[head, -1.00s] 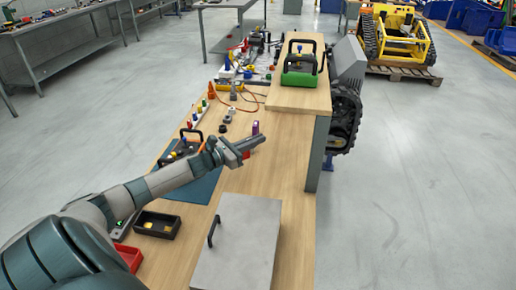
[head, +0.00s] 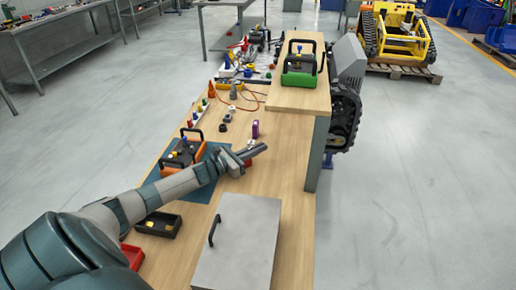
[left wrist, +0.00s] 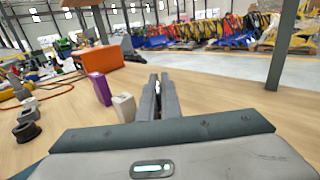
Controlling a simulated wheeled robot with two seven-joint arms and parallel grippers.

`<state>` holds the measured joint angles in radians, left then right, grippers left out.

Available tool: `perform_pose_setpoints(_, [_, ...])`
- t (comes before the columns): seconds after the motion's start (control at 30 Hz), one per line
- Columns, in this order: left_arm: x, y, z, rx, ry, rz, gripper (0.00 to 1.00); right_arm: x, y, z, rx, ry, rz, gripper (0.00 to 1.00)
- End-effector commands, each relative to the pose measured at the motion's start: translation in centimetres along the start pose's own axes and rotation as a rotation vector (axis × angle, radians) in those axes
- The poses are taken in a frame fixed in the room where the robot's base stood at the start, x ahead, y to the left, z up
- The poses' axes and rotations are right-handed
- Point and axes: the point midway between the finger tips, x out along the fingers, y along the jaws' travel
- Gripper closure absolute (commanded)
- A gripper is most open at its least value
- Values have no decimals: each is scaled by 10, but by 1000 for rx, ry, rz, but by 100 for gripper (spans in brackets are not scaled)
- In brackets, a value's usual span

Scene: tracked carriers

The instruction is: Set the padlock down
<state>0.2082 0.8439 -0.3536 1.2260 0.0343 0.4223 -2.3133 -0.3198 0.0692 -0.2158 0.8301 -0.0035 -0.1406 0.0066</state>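My left gripper (head: 262,148) is low over the wooden bench in the head view. In the left wrist view its two fingers (left wrist: 160,96) lie close together with only a thin gap, and I make out nothing held between them. A purple block (head: 255,129) stands upright on the bench beyond the gripper; it also shows in the left wrist view (left wrist: 100,88), left of the fingers. A pale beige block (left wrist: 124,107) stands beside the fingers, apart from them. I cannot tell which thing is the padlock. My right gripper is not in view.
A grey panel with a black handle (head: 238,240) lies on the near bench. A blue mat (head: 205,188) with an orange-and-black carrier (head: 185,155) is left of the gripper. A green carrier (head: 300,78) stands on the raised section (head: 285,100). Dark round parts (left wrist: 27,124) lie left.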

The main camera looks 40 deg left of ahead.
Motion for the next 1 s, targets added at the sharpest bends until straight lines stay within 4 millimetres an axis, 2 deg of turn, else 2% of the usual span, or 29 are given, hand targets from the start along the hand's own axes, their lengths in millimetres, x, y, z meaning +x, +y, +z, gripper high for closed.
perform_pose_setpoints(0.37, [0, 0, -1, 0, 0, 0, 100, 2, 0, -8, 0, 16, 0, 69])
perform_pose_setpoints(0.47, [0, 0, -1, 0, 0, 0, 79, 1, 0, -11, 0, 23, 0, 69])
perform_pose_setpoints(0.5, [0, 0, -1, 0, 0, 0, 77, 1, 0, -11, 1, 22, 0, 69])
perform_pose_setpoints(1.0, [-4, 0, -1, 0, 1, 1, 77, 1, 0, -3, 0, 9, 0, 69])
